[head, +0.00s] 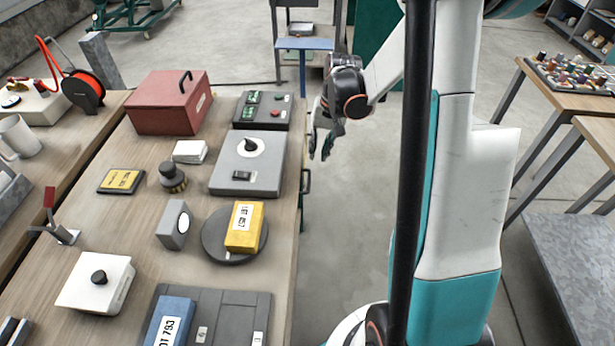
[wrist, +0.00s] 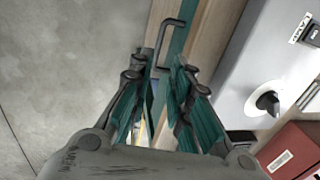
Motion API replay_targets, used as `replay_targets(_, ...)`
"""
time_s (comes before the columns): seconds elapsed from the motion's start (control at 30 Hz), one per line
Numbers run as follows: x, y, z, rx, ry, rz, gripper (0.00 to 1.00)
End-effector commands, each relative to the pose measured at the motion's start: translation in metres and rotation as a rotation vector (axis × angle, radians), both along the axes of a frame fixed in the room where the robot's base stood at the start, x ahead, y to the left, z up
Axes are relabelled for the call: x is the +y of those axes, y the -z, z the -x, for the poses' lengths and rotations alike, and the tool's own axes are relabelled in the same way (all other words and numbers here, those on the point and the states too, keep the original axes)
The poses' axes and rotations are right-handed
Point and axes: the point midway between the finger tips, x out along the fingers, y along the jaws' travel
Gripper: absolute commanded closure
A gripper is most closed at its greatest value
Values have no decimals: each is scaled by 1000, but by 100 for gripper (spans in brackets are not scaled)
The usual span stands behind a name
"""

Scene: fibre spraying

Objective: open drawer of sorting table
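The sorting table (head: 140,232) is the wooden bench on the left in the head view. A dark drawer handle (head: 307,182) stands out from its right side. In the wrist view the handle (wrist: 160,40) is a dark bent bar on a teal drawer front (wrist: 180,42). My gripper (head: 321,143) hangs beside the table's right edge, nearer the far end than the handle in the picture. In the wrist view my gripper (wrist: 162,66) has its fingers apart with the lower handle bar lined up with the gap. Contact cannot be told. The drawer looks closed.
On the table are a grey box with a knob (head: 249,163), a dark button box (head: 263,111), a red case (head: 168,102) and a yellow block (head: 244,227) on a round plate. Open floor (head: 345,225) lies right of the table. Another table (head: 572,100) stands far right.

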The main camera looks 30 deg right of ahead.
Motion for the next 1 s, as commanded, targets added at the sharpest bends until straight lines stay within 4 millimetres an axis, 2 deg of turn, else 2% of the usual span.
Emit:
replay_targets(0.17,3,21,-2,0,-2,0,82)
replay_targets(0.5,14,87,-9,-2,-2,0,82)
replay_targets(0.7,18,117,-12,-2,-3,0,82)
replay_targets(0.83,20,128,-13,-2,-3,0,82)
replay_targets(1.0,21,133,-13,-2,-2,0,82)
